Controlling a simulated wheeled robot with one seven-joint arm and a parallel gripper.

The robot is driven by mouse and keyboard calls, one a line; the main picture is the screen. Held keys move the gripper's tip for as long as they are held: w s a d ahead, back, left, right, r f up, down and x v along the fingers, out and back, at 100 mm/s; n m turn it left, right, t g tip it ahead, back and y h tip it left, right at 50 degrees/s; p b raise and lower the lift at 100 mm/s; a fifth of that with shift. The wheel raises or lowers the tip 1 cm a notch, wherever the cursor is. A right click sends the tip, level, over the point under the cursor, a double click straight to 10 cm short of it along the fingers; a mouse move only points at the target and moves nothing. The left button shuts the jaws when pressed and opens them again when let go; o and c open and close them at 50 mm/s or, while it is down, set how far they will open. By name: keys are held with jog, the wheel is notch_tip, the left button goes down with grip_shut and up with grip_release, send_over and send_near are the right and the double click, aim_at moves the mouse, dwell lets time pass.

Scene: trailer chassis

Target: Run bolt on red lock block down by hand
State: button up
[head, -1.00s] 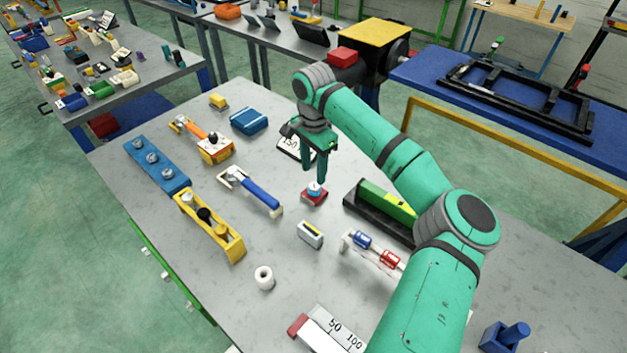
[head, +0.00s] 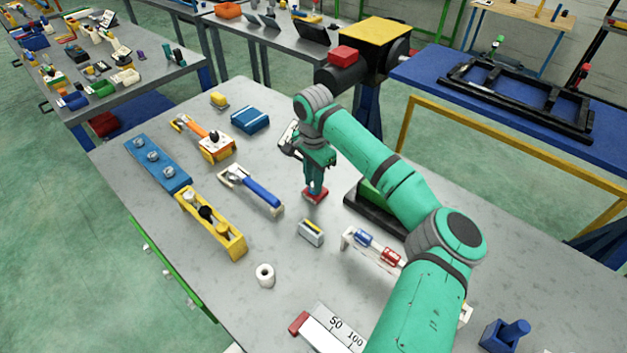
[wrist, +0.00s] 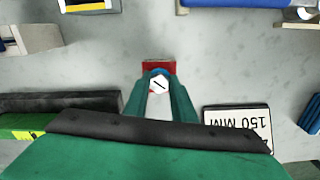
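The red lock block (head: 316,196) lies on the grey table below my gripper (head: 315,186). It also shows in the wrist view (wrist: 158,66), just beyond the fingertips. The bolt (wrist: 159,85) has a pale head with a dark slot, and blue shows around its far edge. My gripper (wrist: 159,92) points down at the block, with one green finger on each side of the bolt head. The head nearly fills the gap. I cannot tell whether both fingers press on it. In the head view the fingers hide the bolt.
A black and green holder (head: 375,212) stands close on the right. A 150 MM plate (wrist: 238,121) lies near the gripper. Bare table surrounds the block.

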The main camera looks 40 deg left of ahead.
jog(key=shift+w+m, duration=0.15)
jog(key=shift+m, duration=0.25)
